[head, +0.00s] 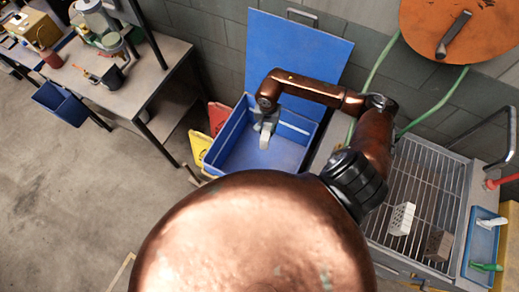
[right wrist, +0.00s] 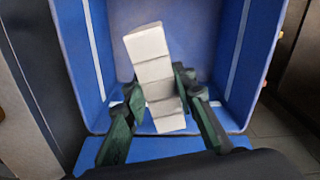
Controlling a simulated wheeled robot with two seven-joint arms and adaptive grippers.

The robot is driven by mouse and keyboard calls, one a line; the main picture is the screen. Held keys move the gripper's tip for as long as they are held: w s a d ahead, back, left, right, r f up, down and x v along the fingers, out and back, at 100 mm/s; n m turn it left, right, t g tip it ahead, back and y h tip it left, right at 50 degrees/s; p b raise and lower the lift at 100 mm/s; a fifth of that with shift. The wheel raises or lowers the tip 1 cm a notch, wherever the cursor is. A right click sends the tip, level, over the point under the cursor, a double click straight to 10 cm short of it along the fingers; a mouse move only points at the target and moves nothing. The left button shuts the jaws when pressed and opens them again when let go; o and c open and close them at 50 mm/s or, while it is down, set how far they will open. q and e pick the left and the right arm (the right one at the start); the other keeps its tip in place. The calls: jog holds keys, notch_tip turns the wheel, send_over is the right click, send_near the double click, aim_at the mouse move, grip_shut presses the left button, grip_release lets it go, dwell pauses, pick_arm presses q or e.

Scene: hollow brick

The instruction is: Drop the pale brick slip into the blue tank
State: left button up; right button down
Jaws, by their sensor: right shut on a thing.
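The pale brick slip (right wrist: 150,52) is a narrow whitish-grey piece with cross lines, held tilted between the green-dark fingers of my right gripper (right wrist: 160,98). In the head view my right gripper (head: 267,122) hangs over the blue tank (head: 222,165), with the pale slip (head: 265,139) below it, over the tank's interior. The tank's walls and floor (right wrist: 234,60) surround the slip in the right wrist view. The slip's height above the tank floor cannot be told. My left gripper is out of view.
A blue panel (head: 296,58) stands upright behind the tank. Yellow (head: 199,146) and red (head: 217,114) objects stand at its left. At right, a wire rack (head: 430,185) carries a white perforated brick (head: 402,218) and a brownish brick (head: 438,244). A workbench (head: 150,75) is at left.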

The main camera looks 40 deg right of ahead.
jog(key=shift+f+b, duration=0.45)
jog(key=shift+f, duration=1.25)
jog(key=c, duration=1.5)
grip_release()
notch_tip(320, 180, up, 12)
jog(key=shift+a, duration=0.1)
